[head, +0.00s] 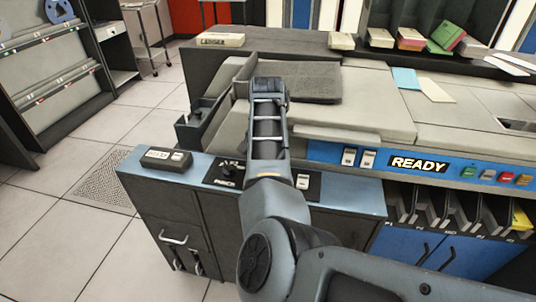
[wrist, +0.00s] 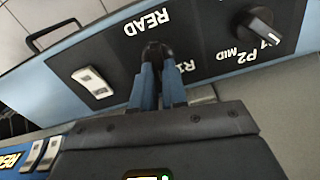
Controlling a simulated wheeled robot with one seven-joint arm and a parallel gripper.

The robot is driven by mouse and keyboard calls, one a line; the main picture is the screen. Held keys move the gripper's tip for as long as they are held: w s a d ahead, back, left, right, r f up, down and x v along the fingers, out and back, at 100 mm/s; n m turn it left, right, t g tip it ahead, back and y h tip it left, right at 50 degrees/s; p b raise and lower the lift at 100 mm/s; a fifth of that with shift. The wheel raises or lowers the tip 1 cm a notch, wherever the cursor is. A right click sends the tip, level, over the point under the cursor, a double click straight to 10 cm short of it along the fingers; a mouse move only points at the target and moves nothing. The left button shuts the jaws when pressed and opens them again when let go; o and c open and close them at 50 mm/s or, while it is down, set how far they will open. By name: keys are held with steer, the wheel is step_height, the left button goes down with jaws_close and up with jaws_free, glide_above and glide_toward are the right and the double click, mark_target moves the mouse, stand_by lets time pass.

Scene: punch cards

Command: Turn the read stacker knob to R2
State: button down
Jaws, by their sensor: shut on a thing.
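The read stacker knob (wrist: 157,49) is black and stands on the black label panel below the white word READ in the wrist view. My gripper (wrist: 159,68) is shut on it, with a finger on each side. The fingers hide much of the knob, so I cannot tell exactly where it points. The label R1 shows partly beside the right finger; any R2 mark is hidden. In the head view my arm covers this knob and the gripper.
The punch knob (wrist: 262,24), marked P2 and MID, stands right of the read knob; it also shows in the head view (head: 228,169). A white rocker switch (wrist: 93,82) is at left. A dark box (head: 166,159) lies on the blue cabinet top. A READY sign (head: 418,164) is at right.

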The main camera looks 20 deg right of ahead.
steer(key=shift+n+p, duration=0.8)
steer(key=shift+n, duration=0.1)
steer(key=c, duration=1.2)
jaws_free()
steer(key=shift+w, duration=0.1)
steer(key=shift+o, duration=0.2)
steer(key=shift+r, duration=0.1)
step_height(320, 180, up, 8)
steer(key=shift+f, duration=0.2)
steer(key=shift+a, duration=0.1)
